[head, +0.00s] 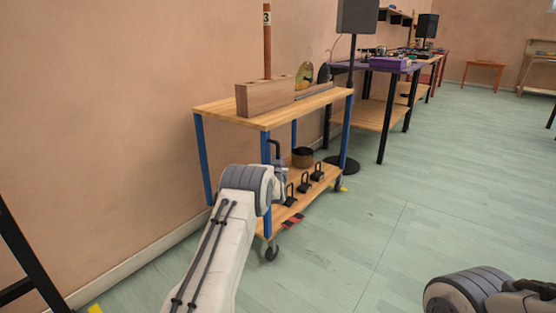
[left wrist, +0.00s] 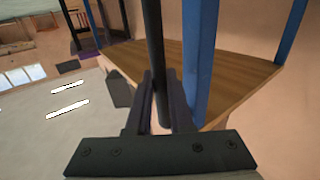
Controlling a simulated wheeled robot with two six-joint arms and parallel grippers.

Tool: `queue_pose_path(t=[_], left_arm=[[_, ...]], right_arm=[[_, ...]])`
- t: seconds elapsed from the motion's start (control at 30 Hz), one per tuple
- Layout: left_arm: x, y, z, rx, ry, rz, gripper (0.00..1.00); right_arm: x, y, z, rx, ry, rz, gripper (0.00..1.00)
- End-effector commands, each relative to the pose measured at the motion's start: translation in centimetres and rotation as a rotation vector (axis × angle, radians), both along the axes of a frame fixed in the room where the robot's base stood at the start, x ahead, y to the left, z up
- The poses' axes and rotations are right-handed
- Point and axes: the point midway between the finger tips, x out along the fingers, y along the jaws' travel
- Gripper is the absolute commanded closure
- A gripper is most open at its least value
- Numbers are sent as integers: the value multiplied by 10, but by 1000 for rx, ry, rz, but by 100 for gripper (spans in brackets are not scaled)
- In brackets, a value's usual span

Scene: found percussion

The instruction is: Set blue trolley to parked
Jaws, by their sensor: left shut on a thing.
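The blue trolley stands along the wall, with blue legs, a wooden top (head: 215,107) and a wooden lower shelf (head: 322,183). My left gripper (head: 279,182) is at its near end, partly hidden behind my own wrist. In the left wrist view, the fingers (left wrist: 164,95) are shut around a black upright handle bar (left wrist: 154,45). The bar stands beside a blue leg (left wrist: 198,60). A dark caster (head: 271,253) rests on the floor.
The trolley carries a wooden block (head: 264,98) on top and black weights (head: 304,184) below. A speaker stand (head: 353,90) and purple table (head: 345,66) stand behind. Yellow floor marks show near the trolley's far end (head: 343,189) and lower left (head: 95,309).

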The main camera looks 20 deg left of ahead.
Motion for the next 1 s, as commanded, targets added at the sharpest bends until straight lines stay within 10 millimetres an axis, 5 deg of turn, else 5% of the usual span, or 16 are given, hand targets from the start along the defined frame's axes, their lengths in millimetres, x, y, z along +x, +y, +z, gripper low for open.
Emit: queue_pose_path(t=[0.37, 0.4, 0.47, 0.5, 1.0], left_arm=[[3, -5, 2, -3, -4, 0, 100], [3, -5, 2, -2, -5, -1, 76], [4, -6, 2, -2, -5, -2, 53], [4, -6, 2, -2, -5, -2, 50], [-9, -9, 3, -2, -2, -1, 50]], right_arm=[[0, 0, 0, 0, 0, 0, 100], [0, 0, 0, 0, 0, 0, 100], [0, 0, 0, 0, 0, 0, 100], [0, 0, 0, 0, 0, 0, 100], [0, 0, 7, 0, 0, 0, 100]])
